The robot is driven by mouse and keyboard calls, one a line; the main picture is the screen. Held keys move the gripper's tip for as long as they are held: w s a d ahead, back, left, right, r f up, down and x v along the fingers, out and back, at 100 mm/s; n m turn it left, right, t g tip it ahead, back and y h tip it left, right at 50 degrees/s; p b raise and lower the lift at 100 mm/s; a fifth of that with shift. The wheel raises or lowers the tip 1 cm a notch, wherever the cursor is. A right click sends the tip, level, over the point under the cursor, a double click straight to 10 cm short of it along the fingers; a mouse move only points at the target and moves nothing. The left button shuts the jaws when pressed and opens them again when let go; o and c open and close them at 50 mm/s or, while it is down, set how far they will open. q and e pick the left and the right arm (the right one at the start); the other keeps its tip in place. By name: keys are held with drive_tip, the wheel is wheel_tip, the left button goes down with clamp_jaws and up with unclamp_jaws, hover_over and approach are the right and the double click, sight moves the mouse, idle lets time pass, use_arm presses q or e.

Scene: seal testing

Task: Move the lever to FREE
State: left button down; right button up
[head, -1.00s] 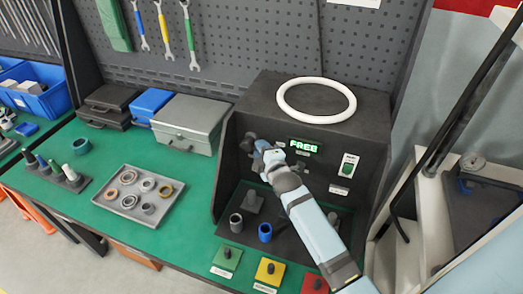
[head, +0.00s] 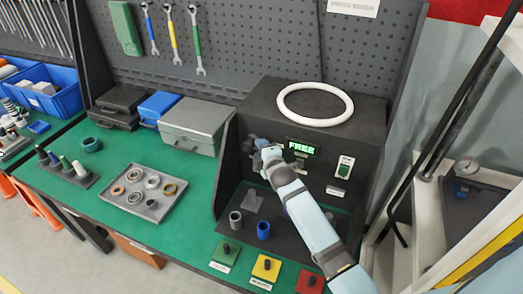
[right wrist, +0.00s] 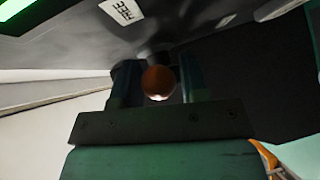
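The test box (head: 318,97) stands at the right end of the green bench. Its green display (head: 301,148) reads FREE. My right gripper (head: 262,148) is at the left part of the box's front panel, where the lever is mostly hidden behind it. In the right wrist view, the lever's round reddish-brown knob (right wrist: 158,82) sits between the two fingers of my right gripper (right wrist: 158,90). A white label (right wrist: 122,10) reading FREE is just above and left of the knob. My left gripper is not in view.
A white ring (head: 315,104) lies on the box. Grey and blue cylinders stand in its open bay, with green, yellow and red blocks in front. A tray (head: 127,200) of rings and a grey case (head: 197,122) are to the left. A white frame stands right.

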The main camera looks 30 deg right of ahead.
drive_tip(key=shift+s, duration=0.25)
drive_tip(key=s+a+r+b, duration=0.1)
drive_tip(key=s+r+b, duration=0.1)
drive_tip(key=s, duration=1.1)
